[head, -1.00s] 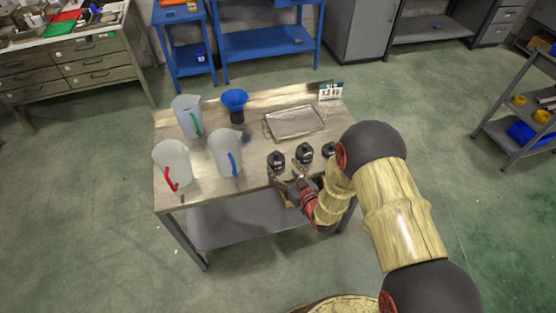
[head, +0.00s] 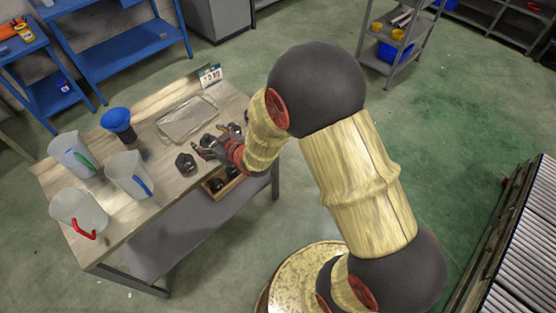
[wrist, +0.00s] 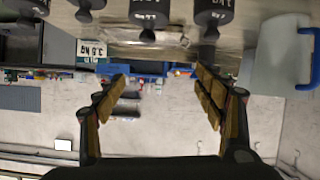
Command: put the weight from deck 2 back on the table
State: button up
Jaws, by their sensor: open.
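Black weights stand on the table (head: 125,225) near its front right edge: one weight (head: 186,163) left of my gripper, another (head: 208,140) just behind it and one (head: 235,128) partly hidden by my arm. Black weights with white lettering also show along the top of the wrist view, one at the middle (wrist: 149,12) and one right of it (wrist: 212,12). My gripper (head: 207,149) is at the front edge beside the weights. In the wrist view its jaws (wrist: 160,84) are wide apart with nothing between them. I cannot tell which thing is deck 2.
A wooden box (head: 231,188) with dark round things inside sits below the table's front edge. Pitchers (head: 130,175), a blue funnel (head: 117,120), a metal tray (head: 187,118) and a sign (head: 209,76) occupy the tabletop. A roller conveyor (head: 515,245) is at right; open floor lies between.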

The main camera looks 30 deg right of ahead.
jog(key=s+d+r+m+g+h, duration=0.15)
jog(key=s+d+r, duration=0.25)
jog(key=r, duration=0.4)
jog(key=s+d+r+m+g+h, duration=0.1)
jog(key=s+d+r+h, duration=0.15)
jog(key=s+r, duration=0.35)
jog(key=s+d+r+m+g, duration=0.1)
jog(key=s+r, duration=0.3)
jog(key=s, duration=0.7)
jog(key=s+d+r+m+g, duration=0.1)
jog(key=s+r+g, duration=0.2)
jog(key=s, duration=0.9)
jog(key=shift+r, duration=0.6)
